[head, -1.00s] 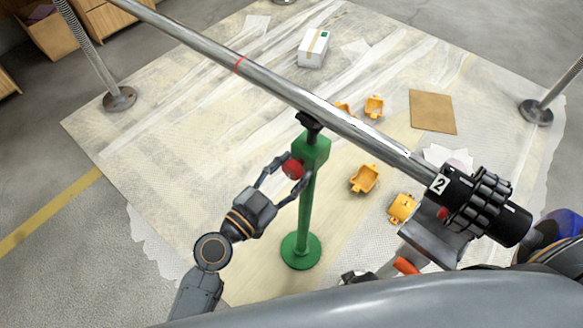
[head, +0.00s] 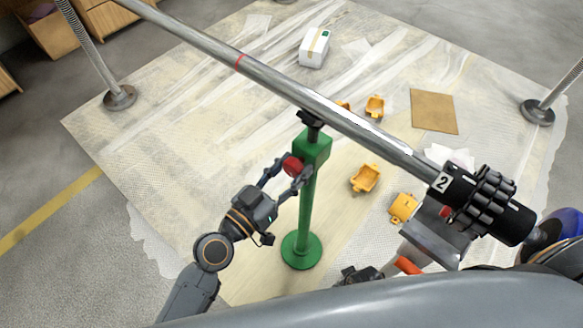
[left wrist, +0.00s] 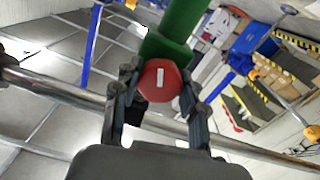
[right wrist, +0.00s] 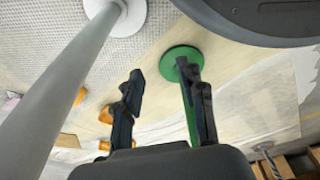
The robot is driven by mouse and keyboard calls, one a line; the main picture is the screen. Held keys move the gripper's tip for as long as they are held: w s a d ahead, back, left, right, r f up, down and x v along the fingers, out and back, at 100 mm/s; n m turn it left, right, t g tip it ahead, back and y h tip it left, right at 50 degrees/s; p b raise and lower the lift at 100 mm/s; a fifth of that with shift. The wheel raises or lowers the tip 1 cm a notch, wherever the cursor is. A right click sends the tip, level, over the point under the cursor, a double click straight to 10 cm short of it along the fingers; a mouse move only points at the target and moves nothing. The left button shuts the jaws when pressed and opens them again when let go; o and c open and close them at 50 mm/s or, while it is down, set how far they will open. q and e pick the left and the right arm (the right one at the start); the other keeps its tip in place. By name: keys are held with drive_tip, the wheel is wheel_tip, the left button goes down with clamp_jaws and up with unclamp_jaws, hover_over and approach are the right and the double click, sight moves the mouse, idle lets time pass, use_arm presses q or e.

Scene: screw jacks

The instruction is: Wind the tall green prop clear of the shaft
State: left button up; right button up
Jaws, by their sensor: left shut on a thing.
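The tall green prop (head: 305,200) stands upright on its round green base, with a block at its top. Its dark head (head: 311,120) is right under the shaft (head: 290,92); I cannot tell whether they touch. My left gripper (head: 293,170) is shut on the red knob (head: 292,165) at the side of the block. In the left wrist view the knob (left wrist: 160,86), with a white mark on its face, sits between both fingers. My right gripper (right wrist: 162,75) is open and empty in the right wrist view; the green prop (right wrist: 190,105) shows partly behind one finger.
A black collar marked 2 (head: 490,205) sits on the shaft's right end. Yellow brackets (head: 365,178), a brown board (head: 433,111) and a white box (head: 314,47) lie on the sheeted floor. Threaded stands on round bases (head: 120,97) (head: 536,112) rise at both sides.

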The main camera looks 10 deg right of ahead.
use_arm(q)
drive_tip(key=shift+r+n, duration=0.1)
drive_tip(key=shift+n, duration=1)
drive_tip(key=o, duration=1.2)
drive_tip(key=shift+c, duration=0.2)
drive_tip(key=shift+s+a, duration=0.25)
drive_tip(key=shift+a, duration=0.05)
drive_tip(key=v, duration=1.1)
